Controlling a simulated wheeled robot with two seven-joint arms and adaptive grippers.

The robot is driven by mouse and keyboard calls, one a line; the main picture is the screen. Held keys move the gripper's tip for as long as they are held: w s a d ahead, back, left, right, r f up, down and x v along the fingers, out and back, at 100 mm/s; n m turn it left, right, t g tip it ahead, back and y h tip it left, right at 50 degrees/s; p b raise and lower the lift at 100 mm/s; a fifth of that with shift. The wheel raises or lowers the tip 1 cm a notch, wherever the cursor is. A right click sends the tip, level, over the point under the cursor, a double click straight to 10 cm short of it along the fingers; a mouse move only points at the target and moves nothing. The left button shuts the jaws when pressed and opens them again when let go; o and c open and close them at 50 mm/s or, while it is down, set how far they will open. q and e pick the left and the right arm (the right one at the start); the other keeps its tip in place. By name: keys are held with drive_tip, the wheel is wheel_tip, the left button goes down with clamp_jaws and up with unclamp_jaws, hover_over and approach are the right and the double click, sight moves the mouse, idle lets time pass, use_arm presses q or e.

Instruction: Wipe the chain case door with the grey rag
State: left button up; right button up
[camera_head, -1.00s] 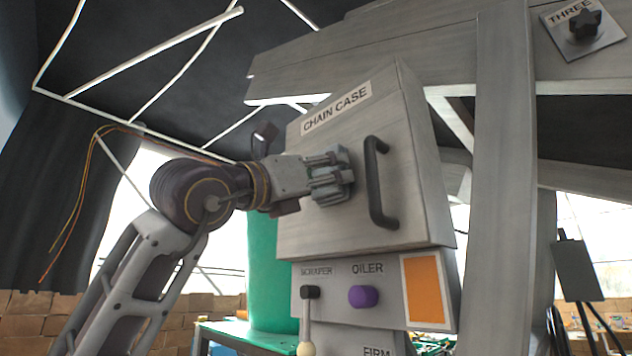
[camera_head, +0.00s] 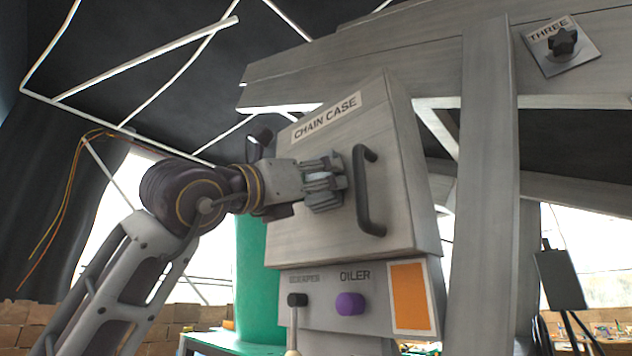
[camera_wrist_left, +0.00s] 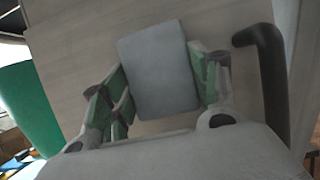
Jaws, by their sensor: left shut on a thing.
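The chain case door (camera_head: 310,225) is a grey panel with a "CHAIN CASE" label (camera_head: 326,117) near its top and a dark bar handle (camera_head: 369,190) on its right side. My left gripper (camera_head: 325,184) is in front of the middle of the door, left of the handle. It is shut on the grey rag (camera_wrist_left: 160,70), a pale grey block-like pad between the green-lined fingers in the left wrist view. The rag is at or very close to the door face; I cannot tell whether it touches. In the head view the fingers mostly hide the rag. My right gripper is not in view.
Below the door is a panel with a black-topped scraper lever (camera_head: 298,300), a purple oiler knob (camera_head: 350,303) and an orange patch (camera_head: 409,296). A grey post (camera_head: 483,200) stands to the right. A green cylinder (camera_head: 255,285) stands behind, at lower left.

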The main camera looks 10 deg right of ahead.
use_arm(q)
drive_tip(key=shift+w+a, duration=0.1)
drive_tip(key=shift+w, duration=0.1)
drive_tip(key=shift+w+a, duration=0.55)
drive_tip(key=shift+w, duration=0.2)
drive_tip(key=shift+w+a, duration=0.55)
drive_tip(key=shift+w, duration=0.15)
drive_tip(key=shift+w, duration=0.1)
drive_tip(key=shift+w+a+p, duration=0.3)
drive_tip(key=shift+w+a, duration=0.3)
drive_tip(key=shift+w, duration=0.15)
drive_tip(key=shift+w+a+p, duration=0.25)
drive_tip(key=shift+w+a, duration=0.3)
drive_tip(key=shift+w, duration=0.2)
drive_tip(key=shift+w+a, duration=0.1)
drive_tip(key=shift+w, duration=0.05)
drive_tip(key=shift+w+a+p, duration=0.3)
drive_tip(key=shift+w+a, duration=0.25)
drive_tip(key=shift+w, duration=0.2)
drive_tip(key=shift+w+a+p, duration=0.3)
drive_tip(key=shift+w+a, duration=0.25)
drive_tip(key=shift+w, duration=0.2)
drive_tip(key=shift+s+a, duration=0.1)
